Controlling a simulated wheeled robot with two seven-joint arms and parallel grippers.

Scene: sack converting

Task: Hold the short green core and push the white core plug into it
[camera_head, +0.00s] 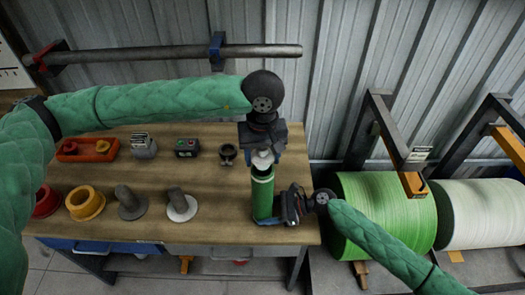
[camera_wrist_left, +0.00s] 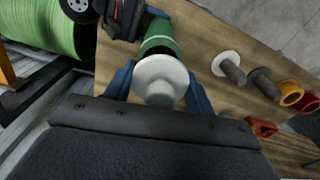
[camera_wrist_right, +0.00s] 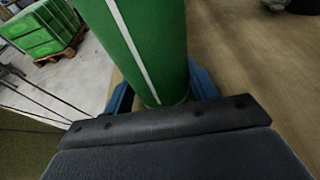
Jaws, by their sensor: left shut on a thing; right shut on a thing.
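The short green core (camera_head: 262,196) stands upright near the right end of the wooden bench. My right gripper (camera_head: 279,212) is shut on its lower part from the right; the core's green wall with a white stripe fills the right wrist view (camera_wrist_right: 150,45). My left gripper (camera_head: 262,151) points down over the core and is shut on the white core plug (camera_head: 262,160). In the left wrist view the plug (camera_wrist_left: 160,78) shows its round white flange between the fingers, lined up with the core (camera_wrist_left: 160,40).
A green roll (camera_head: 385,215) is to the right.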

